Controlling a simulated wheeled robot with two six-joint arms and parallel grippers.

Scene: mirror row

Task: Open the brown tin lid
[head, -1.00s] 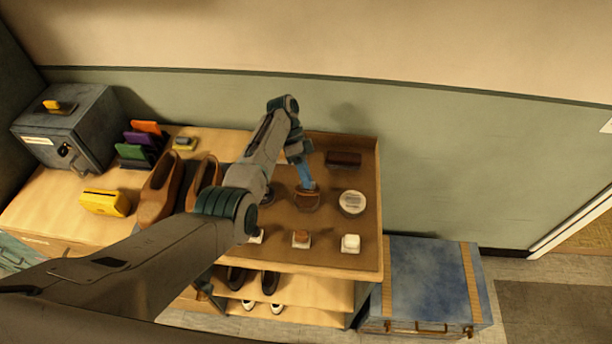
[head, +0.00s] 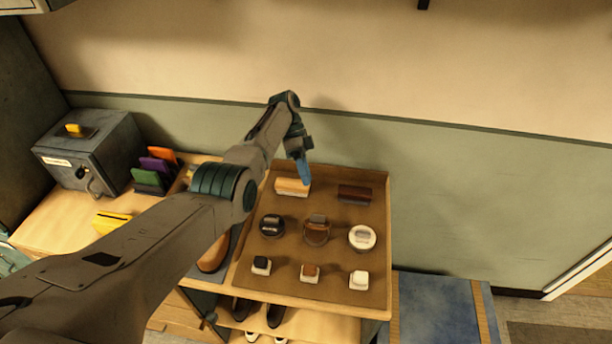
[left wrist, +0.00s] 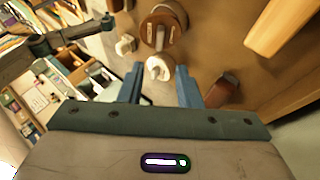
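The brown tin (head: 317,229) stands in the middle of the tray, between a black tin (head: 271,225) and a white tin (head: 362,237). A raised brown piece shows on its top; I cannot tell whether the lid is loose. My left gripper (head: 303,172) is behind the brown tin, near the pale wooden brush, apart from the tin.
A pale brush (head: 292,187) and a dark red brush (head: 355,194) lie at the back of the tray. Small black, brown and white jars (head: 310,273) stand along its front. A grey box (head: 90,150) is far left; a blue chest (head: 435,310) stands right of the bench.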

